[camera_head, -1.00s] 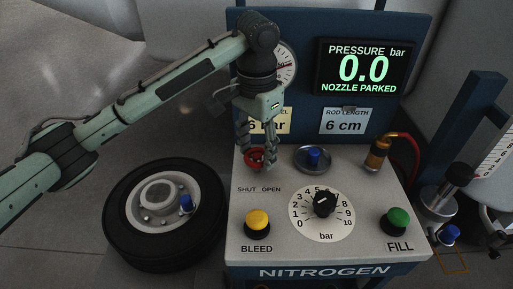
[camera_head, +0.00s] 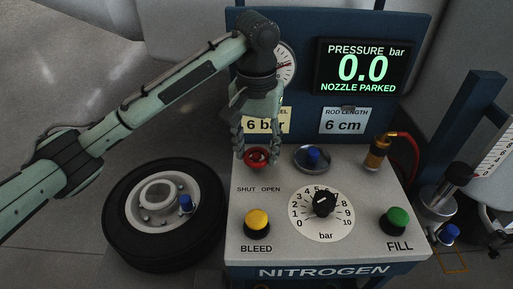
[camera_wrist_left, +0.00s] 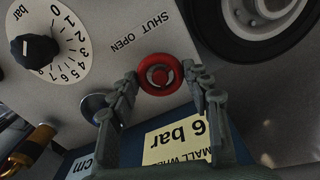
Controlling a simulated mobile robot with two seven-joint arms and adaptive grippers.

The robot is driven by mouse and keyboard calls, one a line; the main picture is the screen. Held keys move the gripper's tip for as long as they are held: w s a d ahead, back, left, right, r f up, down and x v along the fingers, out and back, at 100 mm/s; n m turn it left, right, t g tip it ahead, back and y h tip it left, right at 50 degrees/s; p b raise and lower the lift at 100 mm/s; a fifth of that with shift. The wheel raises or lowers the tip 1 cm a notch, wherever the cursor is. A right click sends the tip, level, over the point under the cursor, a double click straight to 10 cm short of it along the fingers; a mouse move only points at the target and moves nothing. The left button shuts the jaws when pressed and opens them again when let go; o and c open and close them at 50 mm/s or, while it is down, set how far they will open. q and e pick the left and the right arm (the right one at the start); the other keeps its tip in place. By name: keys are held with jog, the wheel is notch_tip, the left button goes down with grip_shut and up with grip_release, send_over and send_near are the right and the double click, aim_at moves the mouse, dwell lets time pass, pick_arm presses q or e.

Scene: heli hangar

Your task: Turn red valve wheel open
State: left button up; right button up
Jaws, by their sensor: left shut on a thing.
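The red valve wheel (camera_head: 257,160) sits on the top panel of the nitrogen console, just above the SHUT and OPEN labels (camera_head: 259,189). In the left wrist view the wheel (camera_wrist_left: 160,86) is a red ring with a grey centre. My left gripper (camera_head: 257,153) comes down over it from behind, with one finger on each side. In the left wrist view my gripper's (camera_wrist_left: 160,72) fingertips close on opposite sides of the rim. My right gripper is not in view.
The display (camera_head: 366,67) reads 0.0, NOZZLE PARKED. A tyre (camera_head: 164,214) lies at left.

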aim_at(256, 155)
pick_arm(q)
jog(key=o, duration=1.2)
jog(key=shift+c, duration=0.2)
notch_tip(256, 155, up, 12)
notch_tip(256, 155, down, 12)
jog(key=shift+f, duration=0.1)
dwell(0.4)
dwell(0.4)
